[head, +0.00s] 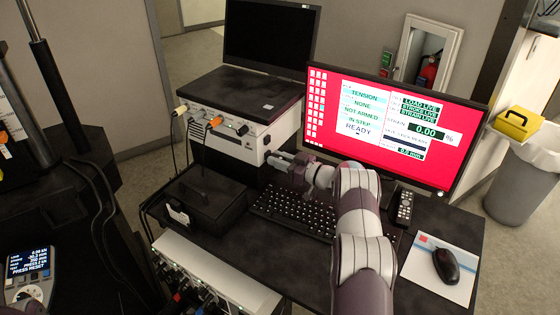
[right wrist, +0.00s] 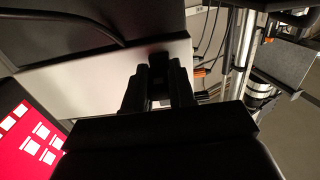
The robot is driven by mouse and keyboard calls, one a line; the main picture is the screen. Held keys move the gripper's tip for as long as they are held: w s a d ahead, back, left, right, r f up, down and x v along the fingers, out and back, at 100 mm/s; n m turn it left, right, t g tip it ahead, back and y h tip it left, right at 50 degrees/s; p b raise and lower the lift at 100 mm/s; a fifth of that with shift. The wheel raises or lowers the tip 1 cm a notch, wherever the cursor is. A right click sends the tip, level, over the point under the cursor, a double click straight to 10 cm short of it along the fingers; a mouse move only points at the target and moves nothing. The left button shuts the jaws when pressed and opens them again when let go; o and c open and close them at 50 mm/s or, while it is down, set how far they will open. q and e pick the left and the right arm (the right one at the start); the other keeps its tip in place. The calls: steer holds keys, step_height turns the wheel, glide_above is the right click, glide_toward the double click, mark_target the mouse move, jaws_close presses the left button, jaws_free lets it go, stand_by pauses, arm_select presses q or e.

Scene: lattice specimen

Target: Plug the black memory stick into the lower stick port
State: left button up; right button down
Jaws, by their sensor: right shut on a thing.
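My right gripper (head: 277,158) reaches in from the lower right of the head view, with its fingers beside the right end of the white instrument box (head: 250,143). In the right wrist view my right gripper (right wrist: 160,75) is shut on a small dark block, which I take for the black memory stick (right wrist: 158,62). The pale panel of the box (right wrist: 85,88) lies just beyond the fingertips. Whether the stick touches the panel cannot be told. The lower stick port cannot be made out in either view. My left gripper is not in view.
A red-screened monitor (head: 390,118) stands behind my right arm. A black keyboard (head: 292,213) and a dark case (head: 205,200) lie below the gripper.

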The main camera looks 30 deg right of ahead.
steer(key=shift+r, duration=0.1)
steer(key=c, duration=1.1)
jaws_free()
steer(key=shift+w+a, duration=0.1)
steer(key=shift+o, duration=1.2)
steer(key=shift+w, duration=0.1)
steer(key=o, duration=0.5)
steer(key=p+v, duration=0.1)
steer(key=v, duration=0.4)
steer(key=shift+p, duration=0.35)
